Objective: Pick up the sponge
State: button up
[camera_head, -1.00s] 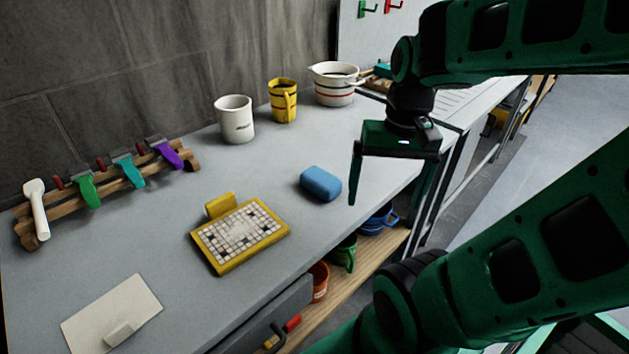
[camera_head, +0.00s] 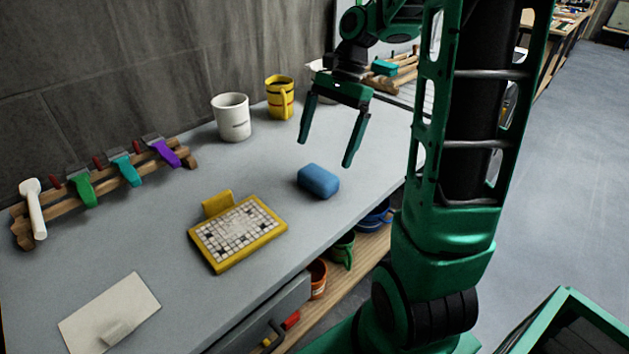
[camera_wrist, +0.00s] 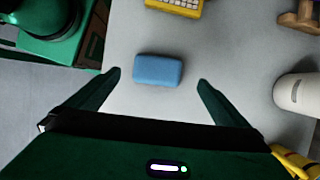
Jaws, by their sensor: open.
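The blue sponge (camera_head: 318,181) lies flat on the grey worktop (camera_head: 150,215), right of the yellow-framed mosaic panel. It also shows in the wrist view (camera_wrist: 158,70), beyond my fingertips and between their lines. My gripper (camera_head: 325,152) is open and empty, above the worktop and a little behind the sponge, with its fingers pointing down. In the wrist view my gripper (camera_wrist: 160,76) has one finger on each side, clear of the sponge. Nothing hides the sponge.
The mosaic panel (camera_head: 238,234) lies near the sponge. A white mug (camera_head: 231,118) and a yellow mug (camera_head: 279,97) stand behind. A rack with coloured tools (camera_head: 128,172) is at the left. A cream board (camera_head: 108,312) lies at the front left.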

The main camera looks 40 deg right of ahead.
aim_at(318, 173)
jog(key=shift+d+x, duration=0.2)
jog(key=shift+x, duration=4)
jog(key=shift+s, duration=0.15)
jog(key=c, duration=1.1)
